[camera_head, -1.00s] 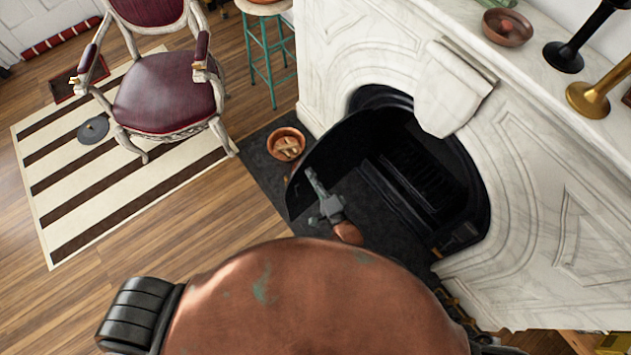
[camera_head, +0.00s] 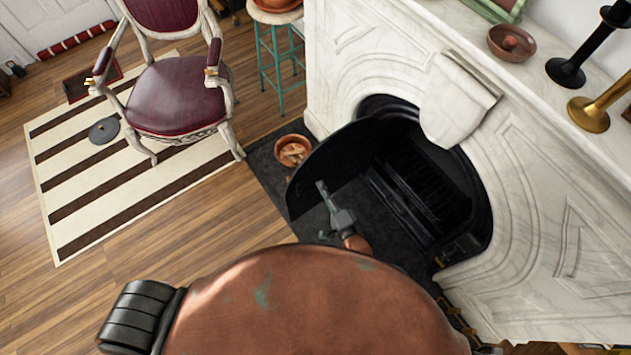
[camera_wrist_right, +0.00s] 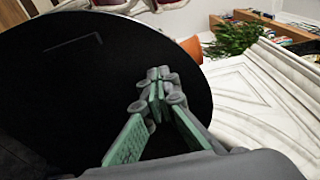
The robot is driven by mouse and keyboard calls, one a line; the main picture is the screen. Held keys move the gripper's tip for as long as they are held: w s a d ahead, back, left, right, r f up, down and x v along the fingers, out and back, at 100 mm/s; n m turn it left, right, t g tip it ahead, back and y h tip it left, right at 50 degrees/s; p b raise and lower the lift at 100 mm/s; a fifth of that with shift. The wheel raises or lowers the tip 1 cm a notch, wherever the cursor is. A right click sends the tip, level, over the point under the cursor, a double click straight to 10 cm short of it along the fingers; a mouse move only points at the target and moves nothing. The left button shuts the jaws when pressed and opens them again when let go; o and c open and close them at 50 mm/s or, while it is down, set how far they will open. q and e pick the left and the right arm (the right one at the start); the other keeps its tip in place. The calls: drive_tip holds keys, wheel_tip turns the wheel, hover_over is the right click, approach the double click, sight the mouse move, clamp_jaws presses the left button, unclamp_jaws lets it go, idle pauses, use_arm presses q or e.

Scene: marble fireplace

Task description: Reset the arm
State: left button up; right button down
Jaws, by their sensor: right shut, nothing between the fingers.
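My right gripper (camera_head: 322,188) shows in the head view just beyond my copper-coloured body, in front of the black curved panel (camera_head: 330,158) at the fireplace opening (camera_head: 440,185). In the right wrist view its green-padded fingers meet at the tips (camera_wrist_right: 157,82), with nothing between them. The dark face of the black panel (camera_wrist_right: 70,85) fills the left and middle of that view behind the fingers. I cannot tell whether the gripper touches the panel. My left gripper is not in view.
A terracotta pot (camera_head: 292,151) stands on the dark hearth left of the panel. The white marble mantel (camera_head: 545,170) rises at the right. A red chair (camera_head: 175,95) stands on the striped rug (camera_head: 80,200). Open wood floor (camera_head: 180,240) lies at the left.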

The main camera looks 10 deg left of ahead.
drive_tip(key=s, duration=0.9)
drive_tip(key=shift+s+d+p, duration=0.15)
drive_tip(key=shift+s+p, duration=0.2)
drive_tip(key=shift+p, duration=0.05)
